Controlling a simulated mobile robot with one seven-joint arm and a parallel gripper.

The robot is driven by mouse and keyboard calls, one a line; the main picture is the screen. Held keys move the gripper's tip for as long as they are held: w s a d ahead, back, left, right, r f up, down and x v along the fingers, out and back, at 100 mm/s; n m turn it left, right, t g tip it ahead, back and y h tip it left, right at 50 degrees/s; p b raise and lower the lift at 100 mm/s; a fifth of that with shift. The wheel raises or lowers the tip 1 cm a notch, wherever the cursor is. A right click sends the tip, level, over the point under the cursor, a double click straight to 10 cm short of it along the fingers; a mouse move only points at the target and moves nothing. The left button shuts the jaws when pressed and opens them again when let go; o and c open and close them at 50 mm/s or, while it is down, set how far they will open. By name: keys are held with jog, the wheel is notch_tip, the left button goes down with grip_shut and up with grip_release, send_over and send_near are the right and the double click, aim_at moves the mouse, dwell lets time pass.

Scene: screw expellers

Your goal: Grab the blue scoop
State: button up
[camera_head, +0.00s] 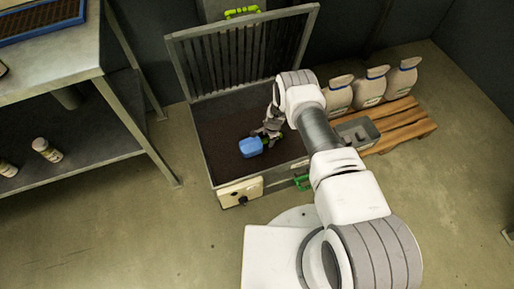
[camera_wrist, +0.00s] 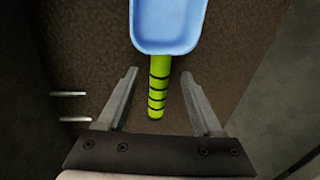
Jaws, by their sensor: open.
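The blue scoop (camera_head: 251,147) lies in the open metal bin (camera_head: 203,152), on dark brown granular material. In the wrist view the blue scoop (camera_wrist: 168,22) has its blue pan at the top and a green handle with dark rings pointing toward my gripper. My gripper (camera_wrist: 158,73) is open, with one finger on each side of the green handle. I see no clear contact between the fingers and the handle. In the head view my gripper (camera_head: 266,134) is down inside the bin beside the scoop, and it hides most of the handle.
The bin's slatted lid (camera_head: 238,54) stands raised behind, with a green handle on top. A control box (camera_head: 240,191) is on the bin's front. Filled sacks (camera_head: 370,88) stand on a wooden pallet (camera_head: 405,122) at right. A metal table (camera_head: 60,52) stands at left.

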jog(key=shift+w+f, duration=0.1)
jog(key=shift+f, duration=0.7)
grip_shut()
jog(key=shift+r, duration=0.1)
